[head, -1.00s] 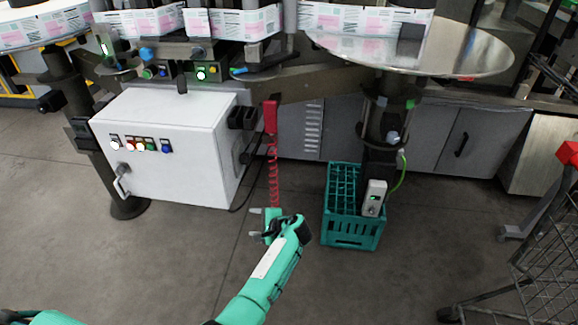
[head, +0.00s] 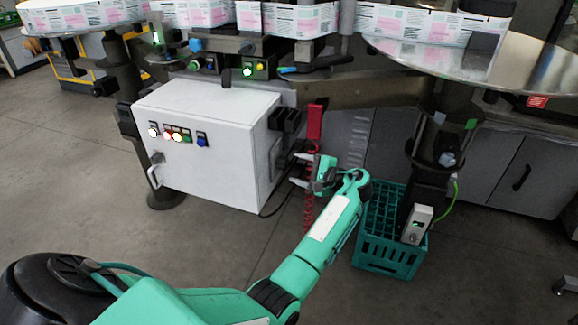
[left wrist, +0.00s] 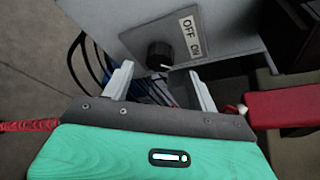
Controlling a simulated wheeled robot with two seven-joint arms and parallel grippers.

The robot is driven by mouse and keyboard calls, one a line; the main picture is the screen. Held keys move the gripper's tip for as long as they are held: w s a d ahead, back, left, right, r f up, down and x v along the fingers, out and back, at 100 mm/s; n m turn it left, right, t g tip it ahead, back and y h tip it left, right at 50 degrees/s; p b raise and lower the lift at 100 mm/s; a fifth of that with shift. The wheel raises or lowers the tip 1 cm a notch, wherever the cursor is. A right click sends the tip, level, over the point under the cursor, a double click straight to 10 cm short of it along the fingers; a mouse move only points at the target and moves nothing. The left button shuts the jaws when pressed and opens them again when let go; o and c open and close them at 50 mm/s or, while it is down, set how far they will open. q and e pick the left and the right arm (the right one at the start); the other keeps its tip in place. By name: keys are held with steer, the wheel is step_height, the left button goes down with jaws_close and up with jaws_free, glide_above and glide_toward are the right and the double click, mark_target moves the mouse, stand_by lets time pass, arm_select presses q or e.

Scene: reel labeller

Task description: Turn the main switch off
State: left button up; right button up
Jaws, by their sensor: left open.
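The main switch is a black rotary knob (left wrist: 160,54) on a grey plate on the side of the white cabinet (head: 205,130). A label (left wrist: 191,36) beside it reads OFF and ON. A small pale mark shows at the knob's lower edge; I cannot tell surely which position it points to. In the head view the grey switch plate (head: 276,158) is seen edge-on at the cabinet's right side. My left gripper (head: 300,169) is open, its fingers pointing at that side. In the left wrist view the fingertips (left wrist: 160,72) lie either side of the knob in the picture, apparently short of it.
A red holder (head: 315,121) with a coiled red cord hangs close behind the gripper. A green crate (head: 385,262) stands on the floor to the right. Dark cables (left wrist: 92,62) run below the switch plate. Coloured buttons (head: 177,134) are on the cabinet front.

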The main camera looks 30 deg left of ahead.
mark_target(286, 165)
arm_select(q)
steer(key=x, duration=0.5)
steer(key=shift+d, duration=0.1)
steer(key=c, duration=1)
